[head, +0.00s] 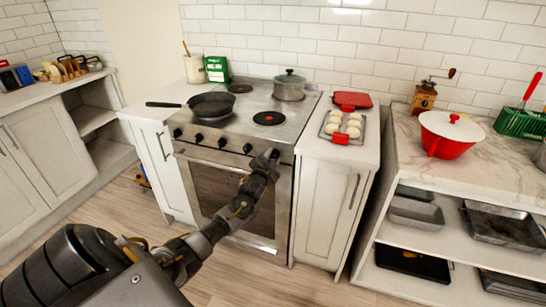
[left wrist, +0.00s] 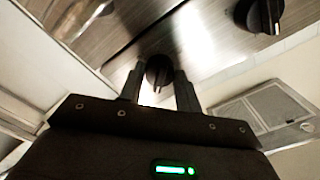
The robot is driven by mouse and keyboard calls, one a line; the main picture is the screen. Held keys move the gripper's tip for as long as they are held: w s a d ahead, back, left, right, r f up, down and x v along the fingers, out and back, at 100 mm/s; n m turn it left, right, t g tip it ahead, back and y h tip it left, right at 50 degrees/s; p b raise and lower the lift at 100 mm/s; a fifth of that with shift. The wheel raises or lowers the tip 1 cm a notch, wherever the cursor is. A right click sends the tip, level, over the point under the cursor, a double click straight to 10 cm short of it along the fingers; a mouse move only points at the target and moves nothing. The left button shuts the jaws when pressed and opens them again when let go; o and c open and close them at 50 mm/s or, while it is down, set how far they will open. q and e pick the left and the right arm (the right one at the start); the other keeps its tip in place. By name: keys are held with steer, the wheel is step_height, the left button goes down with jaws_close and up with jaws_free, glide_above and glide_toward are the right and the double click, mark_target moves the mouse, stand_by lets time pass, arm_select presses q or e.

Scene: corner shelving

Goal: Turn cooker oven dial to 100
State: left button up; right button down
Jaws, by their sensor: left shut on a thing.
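The cooker (head: 231,164) stands between white cabinets, with a row of black dials on its steel front panel. One dial (head: 247,148) shows just left of my left gripper (head: 270,156), which is at the right end of that panel. In the left wrist view, the two fingers of my left gripper (left wrist: 158,88) are on either side of a black dial (left wrist: 158,72) and shut on it. Another dial (left wrist: 262,14) shows at the upper right there. The dial markings cannot be read. The gripped dial is hidden in the head view. My right gripper is not in view.
A black frying pan (head: 211,105) and a lidded grey pot (head: 289,86) stand on the hob. A tray of pale buns (head: 343,125) lies on the right counter. The floor before the cooker is clear.

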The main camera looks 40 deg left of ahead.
arm_select(q)
steer(key=shift+r+m, duration=0.2)
steer(key=shift+m, duration=0.8)
steer(key=m+p, duration=0.1)
steer(key=m, duration=0.1)
steer(key=shift+m, duration=0.3)
steer(key=shift+m+p, duration=0.3)
steer(key=shift+m, duration=0.2)
steer(key=m+p, duration=0.1)
steer(key=m, duration=0.3)
steer(key=shift+m+p, duration=0.35)
steer(key=shift+m, duration=0.85)
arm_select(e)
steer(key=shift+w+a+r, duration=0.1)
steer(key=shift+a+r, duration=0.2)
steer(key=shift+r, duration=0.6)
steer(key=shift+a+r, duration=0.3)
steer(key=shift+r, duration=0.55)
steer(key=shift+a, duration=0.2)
arm_select(q)
steer(key=o, duration=1)
steer(key=shift+w+f, duration=0.15)
